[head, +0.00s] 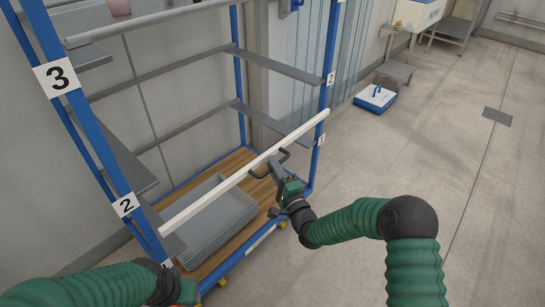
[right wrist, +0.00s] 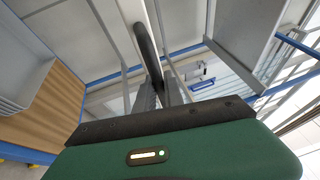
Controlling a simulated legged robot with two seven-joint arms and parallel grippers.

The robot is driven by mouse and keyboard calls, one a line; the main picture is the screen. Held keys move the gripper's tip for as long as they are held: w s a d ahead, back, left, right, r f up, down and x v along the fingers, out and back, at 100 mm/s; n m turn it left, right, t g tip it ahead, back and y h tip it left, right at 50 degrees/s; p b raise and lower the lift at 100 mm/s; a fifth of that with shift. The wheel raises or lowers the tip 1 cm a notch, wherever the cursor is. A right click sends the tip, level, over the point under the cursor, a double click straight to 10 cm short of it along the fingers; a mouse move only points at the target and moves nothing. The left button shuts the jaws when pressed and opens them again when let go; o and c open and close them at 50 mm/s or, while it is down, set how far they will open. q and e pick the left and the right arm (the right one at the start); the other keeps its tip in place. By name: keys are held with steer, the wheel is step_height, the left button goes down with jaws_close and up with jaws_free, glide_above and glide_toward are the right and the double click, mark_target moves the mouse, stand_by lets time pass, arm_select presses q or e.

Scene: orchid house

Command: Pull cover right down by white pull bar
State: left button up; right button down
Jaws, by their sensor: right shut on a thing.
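The white pull bar (head: 215,193) slants across the front of a blue-framed rack, between the post labels 2 and 1. A dark loop handle (head: 259,173) sits on it right of its middle. My right gripper (head: 276,170) is shut on this handle; the right wrist view shows the curved dark handle (right wrist: 147,48) running down to my jaws (right wrist: 160,96). I cannot make out any cover sheet. Only my left arm shows at the lower left of the head view; its jaws are not visible.
Grey crates (head: 218,215) are stacked on the rack's wooden bottom deck (head: 262,190), behind the bar. The concrete floor (head: 440,150) right of the rack is largely clear.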

arm_select(q)
steer(key=b+x, duration=0.2)
steer(key=s+b+x, duration=0.1)
steer(key=b+x, duration=0.1)
steer(key=x, duration=0.1)
steer(key=shift+s+f, duration=0.1)
steer(key=shift+f, duration=0.1)
arm_select(e)
step_height(320, 180, down, 9)
steer(key=shift+d, duration=0.45)
steer(key=shift+f, duration=0.25)
steer(key=c, duration=1.5)
jaws_free()
steer(key=shift+f, duration=0.1)
arm_select(q)
steer(key=shift+d, duration=0.3)
arm_select(e)
steer(key=shift+o, duration=0.2)
steer(key=shift+r, duration=0.2)
arm_select(q)
steer(key=p+v, duration=0.2)
steer(key=w+p+v, duration=0.1)
steer(key=p+v, duration=0.1)
steer(key=shift+a+r+p, duration=0.15)
steer(key=shift+r+p, duration=0.15)
steer(key=shift+r, duration=0.1)
arm_select(e)
steer(key=v, duration=1.6)
steer(key=shift+s+d, duration=0.2)
steer(key=shift+s, duration=0.15)
